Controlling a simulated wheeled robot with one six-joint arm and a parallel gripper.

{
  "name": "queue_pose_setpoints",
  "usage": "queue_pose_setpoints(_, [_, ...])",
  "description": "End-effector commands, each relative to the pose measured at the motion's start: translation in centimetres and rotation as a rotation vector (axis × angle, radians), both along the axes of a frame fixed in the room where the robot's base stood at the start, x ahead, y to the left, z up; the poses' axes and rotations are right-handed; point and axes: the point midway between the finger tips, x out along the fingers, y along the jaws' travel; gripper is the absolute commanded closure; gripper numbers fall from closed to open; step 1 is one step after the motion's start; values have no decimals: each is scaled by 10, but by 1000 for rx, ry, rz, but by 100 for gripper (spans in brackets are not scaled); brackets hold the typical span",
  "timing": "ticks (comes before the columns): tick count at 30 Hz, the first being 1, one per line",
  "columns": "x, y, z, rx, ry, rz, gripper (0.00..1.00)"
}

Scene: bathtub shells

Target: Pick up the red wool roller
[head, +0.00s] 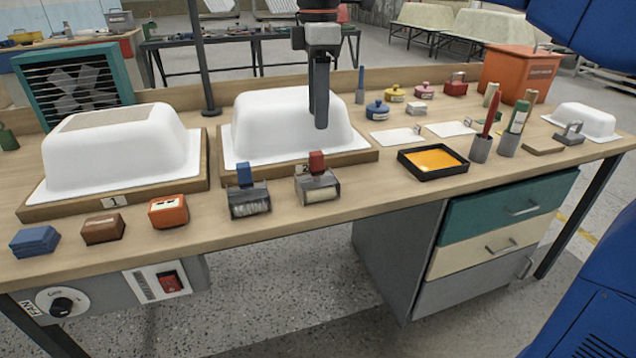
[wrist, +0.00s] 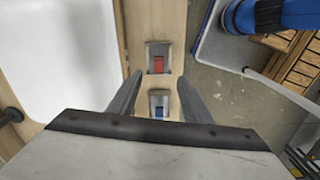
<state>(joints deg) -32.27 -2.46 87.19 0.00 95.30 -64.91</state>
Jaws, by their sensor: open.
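The red wool roller (head: 317,186) stands on the bench near its front edge, with a red block on top and a pale roller in a grey frame. It also shows in the wrist view (wrist: 158,60), just beyond the fingertips. A similar roller with a blue block (head: 248,200) stands to its left; in the wrist view this blue one (wrist: 158,103) lies between the fingers. My gripper (head: 320,126) is open and empty, pointing down above the bench. In the head view it overlaps the right part of a white tub shell. The fingers (wrist: 160,77) touch neither roller.
White tub shells (head: 285,125) on wooden boards stand behind the rollers. An orange block (head: 168,212) lies left of the blue roller. A black tray with orange contents (head: 404,164) lies to the right. Bare bench separates the red roller from this tray.

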Motion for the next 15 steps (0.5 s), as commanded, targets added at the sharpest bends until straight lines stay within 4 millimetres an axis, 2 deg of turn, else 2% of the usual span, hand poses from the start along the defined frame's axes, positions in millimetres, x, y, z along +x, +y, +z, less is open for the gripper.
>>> queue_pose_setpoints(9, [0,0,-53,0,1,-1,55])
queue_pose_setpoints(15, [0,0,-68,0,0,-1,55])
